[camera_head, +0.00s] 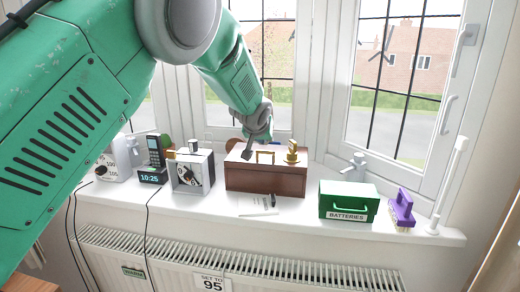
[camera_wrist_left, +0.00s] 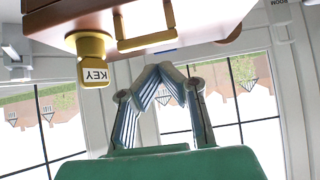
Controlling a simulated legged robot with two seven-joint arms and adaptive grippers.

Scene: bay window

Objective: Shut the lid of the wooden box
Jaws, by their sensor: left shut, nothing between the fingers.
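The wooden box (camera_head: 265,180) stands on the window sill, reddish brown, with a brass handle (camera_head: 265,157) on its top. Its lid (camera_head: 262,164) lies flat across the top and looks down; I cannot tell whether it is fully seated. A brass piece (camera_head: 292,152) stands on the lid's right part. In the upside-down left wrist view the box (camera_wrist_left: 130,15) fills the top edge, with a KEY tag (camera_wrist_left: 95,75) on the brass piece. My left gripper (camera_head: 246,154) is shut and empty, just above the lid's back left part; its fingertips (camera_wrist_left: 160,72) meet. My right gripper is out of view.
A dial box (camera_head: 190,182), a clock (camera_head: 152,175) and a phone (camera_head: 155,150) stand left of the box. A green BATTERIES box (camera_head: 348,203) and a purple brush (camera_head: 402,208) stand right. A paper with a pen (camera_head: 258,204) lies in front. Window panes stand close behind.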

